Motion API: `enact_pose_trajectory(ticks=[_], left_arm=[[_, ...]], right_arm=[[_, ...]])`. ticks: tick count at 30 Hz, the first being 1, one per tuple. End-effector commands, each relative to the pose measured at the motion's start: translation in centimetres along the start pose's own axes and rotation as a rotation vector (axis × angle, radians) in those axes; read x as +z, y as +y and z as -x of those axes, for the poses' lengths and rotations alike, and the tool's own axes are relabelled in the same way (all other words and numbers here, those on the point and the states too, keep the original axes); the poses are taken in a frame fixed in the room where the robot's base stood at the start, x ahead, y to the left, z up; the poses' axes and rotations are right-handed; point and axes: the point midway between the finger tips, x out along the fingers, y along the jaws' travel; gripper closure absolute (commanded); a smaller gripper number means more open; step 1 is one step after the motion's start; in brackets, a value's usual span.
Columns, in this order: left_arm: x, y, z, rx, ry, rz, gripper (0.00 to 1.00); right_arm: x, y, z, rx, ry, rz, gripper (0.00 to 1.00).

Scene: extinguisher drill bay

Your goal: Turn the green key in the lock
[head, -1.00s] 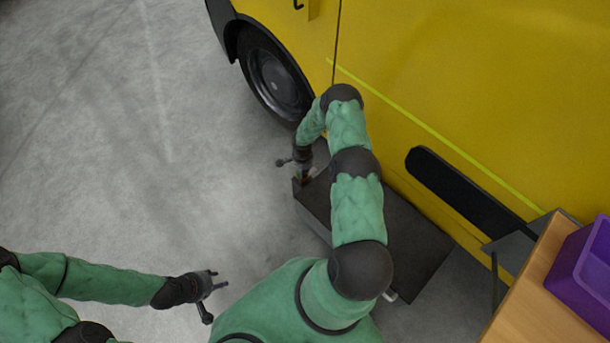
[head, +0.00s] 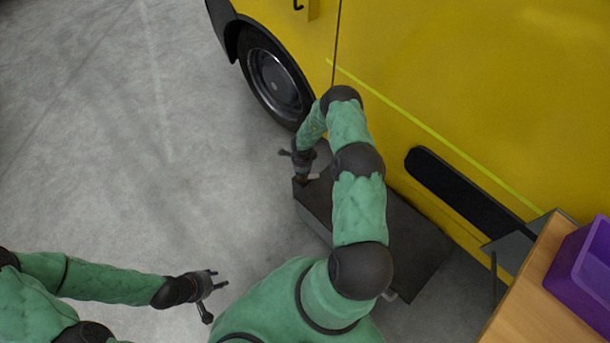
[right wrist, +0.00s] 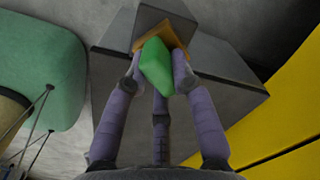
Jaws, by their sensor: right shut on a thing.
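The green key (right wrist: 157,66) shows in the right wrist view as a faceted green grip between my right fingertips. My right gripper (right wrist: 159,78) is shut on it. An orange-brown piece (right wrist: 179,36) lies just beyond the key, against a grey block (right wrist: 165,14); the lock opening and the key's shaft are hidden. In the head view my right gripper (head: 304,174) is at the far left end of the dark box (head: 405,245); the key cannot be made out there. My left gripper (head: 217,282) is open and empty above the floor at the lower left.
The yellow vehicle (head: 460,90) with its black wheel (head: 272,82) stands close behind the box. A wooden table (head: 525,290) with a purple bin (head: 585,265) is at the lower right. The concrete floor (head: 130,150) on the left is clear.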

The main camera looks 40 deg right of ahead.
Motion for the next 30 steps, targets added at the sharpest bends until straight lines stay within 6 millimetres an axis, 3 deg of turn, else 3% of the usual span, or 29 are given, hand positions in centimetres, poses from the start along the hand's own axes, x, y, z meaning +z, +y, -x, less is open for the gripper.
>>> enact_pose_trajectory(ticks=[1, 9, 22, 30], left_arm=[[0.00, -0.01, -0.03, 0.000, 0.000, 0.000, 0.60], [0.00, -0.03, -0.08, 0.000, 0.000, 0.000, 0.60], [-0.01, -0.04, -0.11, 0.000, 0.000, 0.000, 0.60], [-0.01, -0.13, -0.36, 0.000, 0.000, 0.000, 0.60]], right_arm=[[0.84, 0.41, -0.19, -0.001, -0.012, -0.029, 1.00], [0.91, 0.64, -0.26, -0.009, -0.007, -0.215, 1.00], [0.94, 0.68, -0.27, -0.012, -0.007, -0.259, 1.00], [1.12, 0.68, -0.29, -0.028, -0.007, -0.491, 1.00]])
